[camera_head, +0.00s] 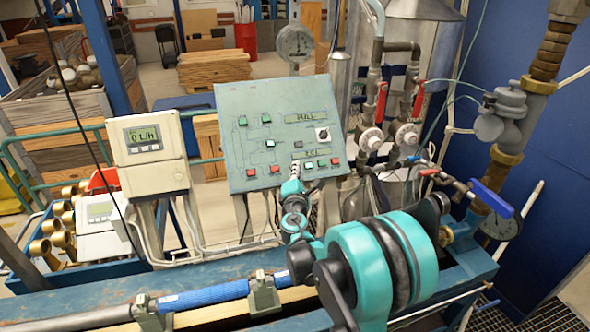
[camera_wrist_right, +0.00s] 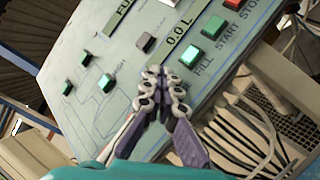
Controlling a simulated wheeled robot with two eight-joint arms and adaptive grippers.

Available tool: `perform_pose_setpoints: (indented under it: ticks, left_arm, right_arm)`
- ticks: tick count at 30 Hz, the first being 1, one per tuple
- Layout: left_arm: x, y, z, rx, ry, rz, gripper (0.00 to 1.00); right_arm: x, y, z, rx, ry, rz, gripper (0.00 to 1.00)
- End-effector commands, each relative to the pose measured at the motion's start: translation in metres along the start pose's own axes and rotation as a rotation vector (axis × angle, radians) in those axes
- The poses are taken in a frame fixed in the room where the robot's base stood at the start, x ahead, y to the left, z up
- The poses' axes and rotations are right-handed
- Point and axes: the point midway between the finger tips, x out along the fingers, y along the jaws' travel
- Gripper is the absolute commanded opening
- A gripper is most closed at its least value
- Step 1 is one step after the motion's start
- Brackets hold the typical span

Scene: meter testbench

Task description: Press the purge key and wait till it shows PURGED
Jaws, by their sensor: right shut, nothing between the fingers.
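The grey-green control panel (camera_head: 232,152) stands tilted at the middle of the head view. Its upper display (camera_head: 305,117) reads FULL. Its lower display (camera_wrist_right: 180,42) reads 0.0 L in the wrist view. My right gripper (camera_head: 294,170) is shut and empty, its tips at the panel's lower edge, left of the green FILL key (camera_wrist_right: 190,55). In the wrist view my right gripper (camera_wrist_right: 165,74) points at the panel below the lower display. I cannot tell whether it touches. No purge label is legible, and the fingers hide part of the panel. My left gripper is out of view.
Green START key (camera_wrist_right: 212,27) and red STOP key (camera_wrist_right: 233,4) sit beside FILL. A meter (camera_head: 147,140) reading 0 L/h stands left of the panel. Pipes with red-handled valves (camera_head: 381,100) stand right. A blue pipe (camera_head: 205,296) lies along the bench front.

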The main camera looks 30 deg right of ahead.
Motion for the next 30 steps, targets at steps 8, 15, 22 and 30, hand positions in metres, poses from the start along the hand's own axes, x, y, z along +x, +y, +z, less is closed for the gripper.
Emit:
perform_pose_setpoints:
  ticks: [8,15,22,30]
  left_arm:
    - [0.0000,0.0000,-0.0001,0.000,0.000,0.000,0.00]
    - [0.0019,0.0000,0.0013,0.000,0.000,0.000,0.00]
    - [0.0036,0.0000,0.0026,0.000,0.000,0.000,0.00]
    - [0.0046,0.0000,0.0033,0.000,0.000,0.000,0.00]
  right_arm:
    - [0.0002,0.0000,-0.0001,0.000,0.000,0.000,0.00]
    - [0.0020,-0.0016,-0.0015,0.000,0.000,0.000,0.00]
    - [0.0039,-0.0031,-0.0030,0.000,0.000,0.000,0.00]
    - [0.0054,-0.0038,-0.0039,0.000,0.000,0.000,0.00]
